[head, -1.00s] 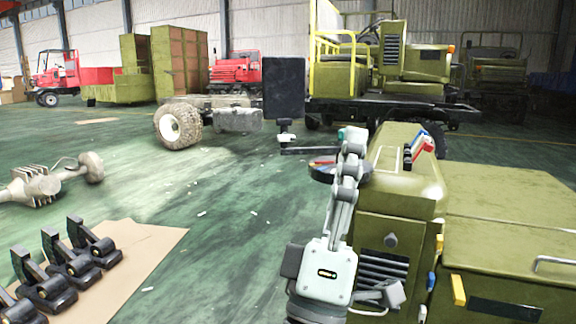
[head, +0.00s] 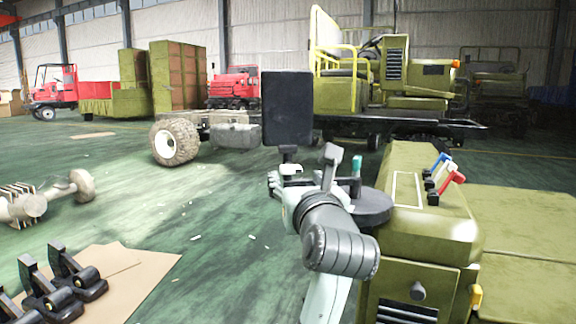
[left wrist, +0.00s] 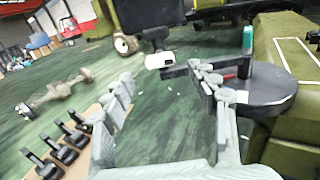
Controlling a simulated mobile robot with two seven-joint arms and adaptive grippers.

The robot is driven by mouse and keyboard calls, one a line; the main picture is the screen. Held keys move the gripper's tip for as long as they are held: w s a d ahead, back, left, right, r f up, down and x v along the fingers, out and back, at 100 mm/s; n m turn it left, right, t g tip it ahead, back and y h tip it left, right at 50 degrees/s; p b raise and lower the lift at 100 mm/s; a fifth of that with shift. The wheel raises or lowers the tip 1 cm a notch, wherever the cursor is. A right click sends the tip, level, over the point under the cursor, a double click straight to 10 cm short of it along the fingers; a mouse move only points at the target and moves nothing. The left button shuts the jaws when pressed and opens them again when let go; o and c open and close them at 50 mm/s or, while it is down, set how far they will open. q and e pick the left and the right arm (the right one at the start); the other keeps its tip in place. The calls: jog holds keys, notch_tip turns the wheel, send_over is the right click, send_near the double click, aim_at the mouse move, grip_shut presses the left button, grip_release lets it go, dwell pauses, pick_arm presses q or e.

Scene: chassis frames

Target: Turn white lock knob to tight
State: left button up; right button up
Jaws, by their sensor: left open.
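The white lock knob (head: 291,169) sits just under the black screen panel (head: 287,108), on a dark bracket. My left gripper (head: 300,190) is near the knob in the head view and partly covers the bracket. In the left wrist view the left gripper (left wrist: 168,95) is open with nothing between its fingers, and a gap shows between it and the knob. The knob's marking is too small to read. My right gripper is not in view.
The olive chassis hood (head: 415,215) with coloured levers fills the right. Black pedal parts (head: 65,275) lie on cardboard at lower left.

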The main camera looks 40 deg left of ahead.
aim_at(292, 171)
pick_arm(q)
jog(key=x, duration=0.7)
jog(key=shift+w+a, duration=0.2)
jog(key=shift+w, duration=0.05)
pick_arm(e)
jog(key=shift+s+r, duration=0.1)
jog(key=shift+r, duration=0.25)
pick_arm(q)
jog(key=shift+c, duration=0.3)
